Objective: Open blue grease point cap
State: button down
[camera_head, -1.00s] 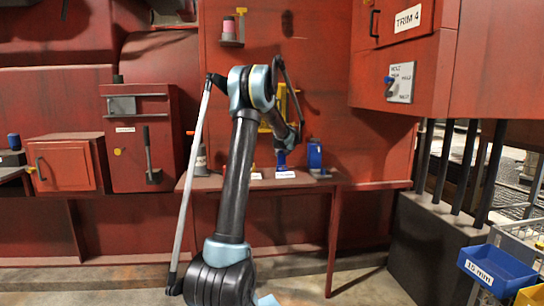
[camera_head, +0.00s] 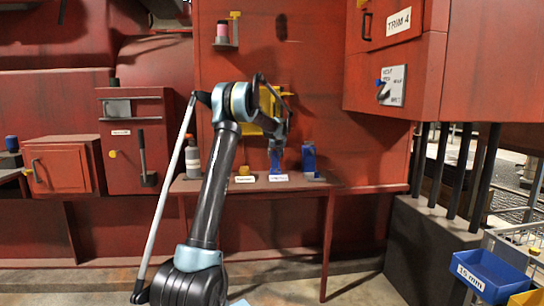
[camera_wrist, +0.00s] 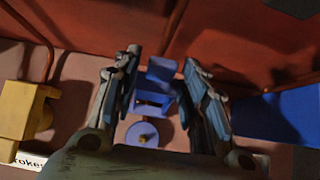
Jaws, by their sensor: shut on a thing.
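The blue grease point (camera_head: 276,161) stands on the red shelf, behind a white label. In the wrist view, a blue upright piece, seemingly its cap (camera_wrist: 161,72), lies between the fingers of my gripper (camera_wrist: 160,60). A round blue part (camera_wrist: 142,134) with a small knob shows below it, nearer the camera. I cannot tell how far the cap is tilted or whether it is joined to the round part. In the head view my gripper (camera_head: 278,136) points down just above the grease point; its fingertips are hard to make out there.
A yellow cap (camera_head: 244,174) stands left on the shelf (camera_head: 215,185); a yellow part shows in the wrist view (camera_wrist: 22,110). A blue container (camera_head: 309,158) stands right, and a grey bottle (camera_head: 193,158) far left. The red wall and a yellow bracket (camera_head: 268,102) are close behind.

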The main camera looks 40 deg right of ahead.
jog(key=c, duration=1.3)
grip_release()
jog(key=shift+s, duration=0.1)
jog(key=v, duration=1.1)
jog(key=shift+s+a+r, duration=0.2)
jog(key=shift+s+r, duration=0.05)
jog(key=shift+r, duration=0.05)
